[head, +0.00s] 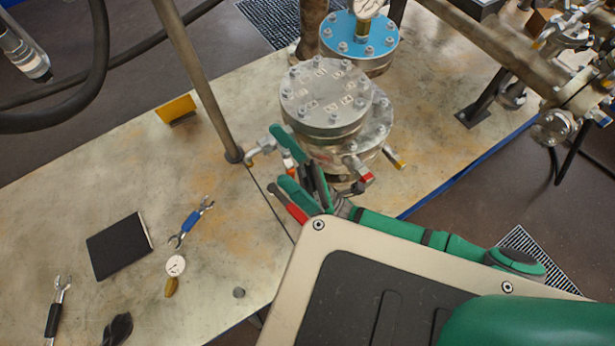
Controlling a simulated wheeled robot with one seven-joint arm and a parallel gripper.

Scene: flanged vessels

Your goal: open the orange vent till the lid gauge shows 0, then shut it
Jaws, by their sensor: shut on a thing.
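The vessel with a silver bolted lid (325,95) stands mid-table. Behind it is a vessel with a blue lid (345,40). A lid gauge (368,8) stands on the blue lid, cut by the top edge; its reading is too small to tell. My green gripper (287,160) is at the near left side of the silver vessel. A small orange part (288,162), apparently the orange vent, shows between its fingers, and the gripper is shut on it. The fingers hide most of this part, so I cannot tell how far it is turned.
A red-capped fitting (366,179) and a yellow-tipped one (399,163) stick out of the silver vessel. A red bar (287,203) lies below my gripper. A slanted pole (200,80) stands left. A loose gauge (175,266), wrench (191,222) and black plate (120,246) lie on the table.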

